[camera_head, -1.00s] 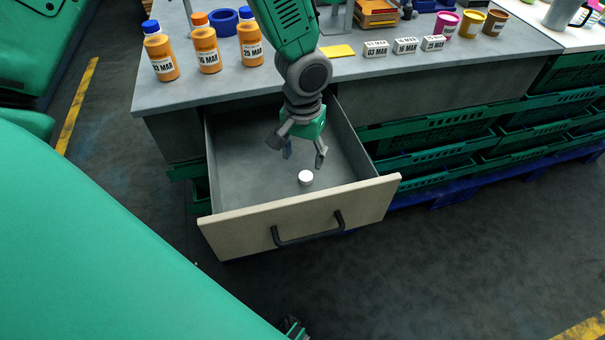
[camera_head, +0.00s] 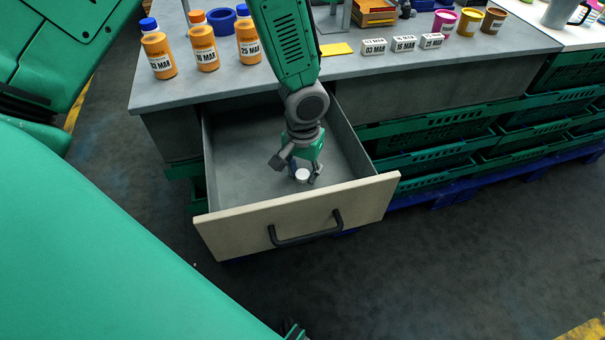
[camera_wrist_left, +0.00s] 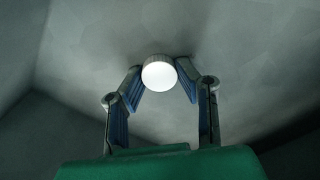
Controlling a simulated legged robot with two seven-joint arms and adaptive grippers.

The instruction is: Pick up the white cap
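The white cap (camera_head: 302,175) lies on the floor of the open drawer (camera_head: 235,170), near its front panel. My left gripper (camera_head: 297,170) reaches down into the drawer over the cap, and its fingers partly frame the cap. In the left wrist view the cap (camera_wrist_left: 159,74) sits between the two fingertips of my left gripper (camera_wrist_left: 160,85). The fingers are apart, with the tips tilted inward, close to the cap's sides. I cannot tell whether they touch it. My right gripper is not in view.
The drawer front (camera_head: 300,213) with its dark handle (camera_head: 305,232) stands close before the gripper. On the grey worktop (camera_head: 180,95) above are several orange bottles, small white date blocks (camera_head: 403,45) and a yellow card (camera_head: 336,49). Green crates (camera_head: 440,125) stand right of the drawer.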

